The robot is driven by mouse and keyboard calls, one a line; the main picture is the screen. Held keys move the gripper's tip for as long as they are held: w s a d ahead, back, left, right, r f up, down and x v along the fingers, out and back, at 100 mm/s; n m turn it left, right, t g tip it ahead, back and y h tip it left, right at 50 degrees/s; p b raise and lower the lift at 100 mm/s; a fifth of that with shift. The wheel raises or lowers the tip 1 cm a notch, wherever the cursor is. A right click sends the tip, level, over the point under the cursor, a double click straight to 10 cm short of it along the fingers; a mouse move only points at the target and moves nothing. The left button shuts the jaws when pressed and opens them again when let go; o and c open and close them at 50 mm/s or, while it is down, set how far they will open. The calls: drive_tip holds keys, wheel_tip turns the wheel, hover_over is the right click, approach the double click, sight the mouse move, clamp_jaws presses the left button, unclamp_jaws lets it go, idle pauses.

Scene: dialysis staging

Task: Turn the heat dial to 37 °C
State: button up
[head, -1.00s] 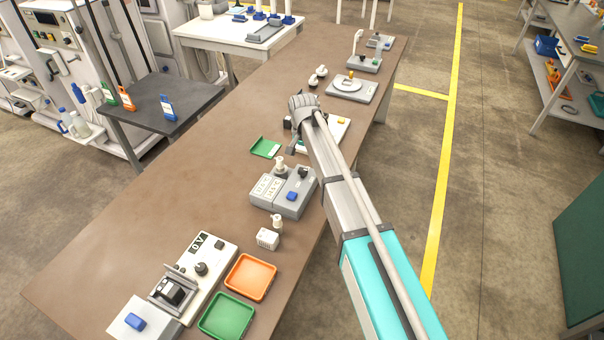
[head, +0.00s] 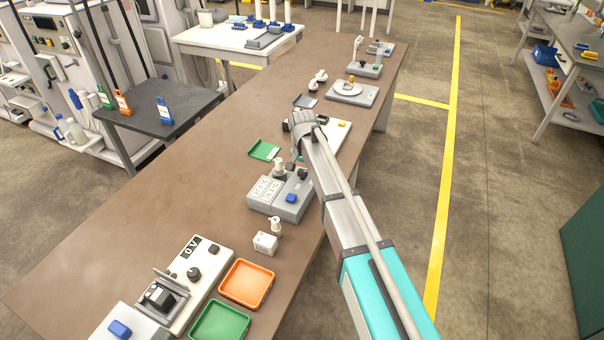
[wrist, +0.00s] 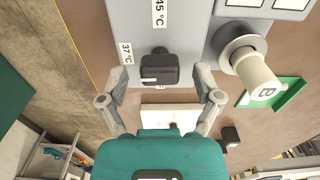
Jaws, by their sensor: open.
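The heat dial (wrist: 160,68) is a black knob on a grey heater unit (wrist: 190,20). In the wrist view the 37 °C label (wrist: 126,54) is left of the dial and the 45 °C label (wrist: 160,12) is above it. A third label below is mostly hidden. A white mark shows on the knob's lower left; I cannot tell its exact setting. My gripper (wrist: 161,80) is open, with one finger on each side of the dial; contact is unclear. In the head view the dial (head: 302,174) is just below my gripper (head: 295,160).
A green tray (head: 264,150) lies beyond the heater. A white block (head: 265,243), an orange tray (head: 247,283) and a panel reading 0 V (head: 192,247) are nearer. The bench's left side is clear.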

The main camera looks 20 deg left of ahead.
idle(0.3)
drive_tip(key=c, duration=1.1)
drive_tip(key=shift+c, duration=0.2)
drive_tip(key=shift+m, duration=0.3)
drive_tip(key=o, duration=1.1)
drive_tip(key=shift+o, duration=0.2)
drive_tip(key=shift+s+f, duration=0.1)
